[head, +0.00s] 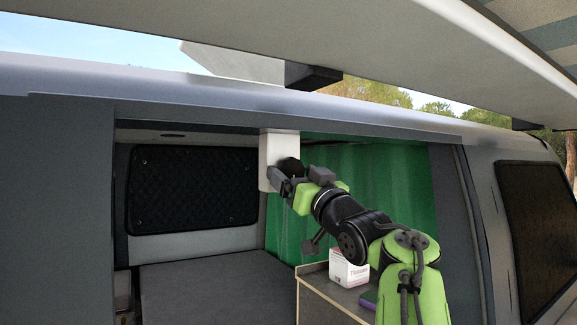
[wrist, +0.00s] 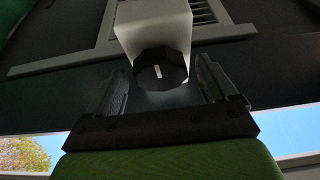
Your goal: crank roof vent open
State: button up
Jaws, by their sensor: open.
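The roof vent's crank is a black faceted knob (wrist: 161,68) with a white mark, on the end of a white housing (wrist: 153,22) in the wrist view. The housing also shows in the head view (head: 278,147), hanging at the top of the van's side opening. My gripper (wrist: 163,82) is open, with one finger on each side of the knob and a gap to both. In the head view my gripper (head: 288,178) is up beside the housing and partly hides the knob. On the roof, a pale raised panel (head: 232,62) stands tilted above the roofline.
A white tissue box (head: 348,268) stands on a cabinet (head: 318,279) below my arm. A green curtain (head: 375,185) hangs behind it. A grey bed (head: 210,285) lies at the left. The van's roof edge (head: 230,100) and an awning (head: 420,50) are above.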

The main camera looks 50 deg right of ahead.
jog(key=shift+a, duration=0.15)
jog(key=shift+c, duration=0.3)
jog(key=c, duration=1)
jog(key=shift+f+m, duration=0.1)
jog(key=shift+m, duration=0.2)
